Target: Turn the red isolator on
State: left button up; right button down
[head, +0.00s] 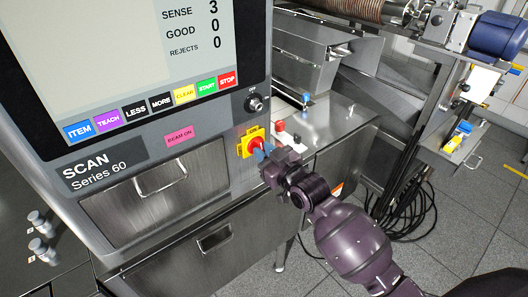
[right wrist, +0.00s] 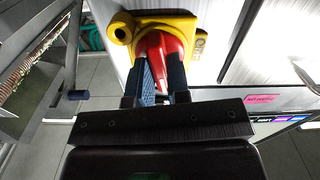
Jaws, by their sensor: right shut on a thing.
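The red isolator (head: 254,144) is a red knob on a yellow plate, on the front of the grey scanner cabinet, below the screen and right of the pink beam-on label. In the right wrist view, the red knob (right wrist: 164,52) sits between the two blue finger pads, with the yellow plate (right wrist: 186,24) behind it. My right gripper (head: 263,150) is shut on the knob; it also shows in the right wrist view (right wrist: 160,78). The fingers cover part of the knob's sides. My left gripper is not in view.
A key switch (head: 257,103) sits above the isolator. A red button (head: 279,125) and a small blue-topped part (head: 305,98) stand to the right near the steel table (head: 335,118). A drawer handle (head: 162,180) juts out to the left. Black cables lie on the floor at right.

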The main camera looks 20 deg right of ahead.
jog(key=shift+m, duration=0.8)
jog(key=c, duration=1.1)
grip_release()
jog(key=b+v, duration=0.1)
jog(key=v, duration=0.9)
jog(key=shift+s+d, duration=0.15)
jog(key=shift+s, duration=0.25)
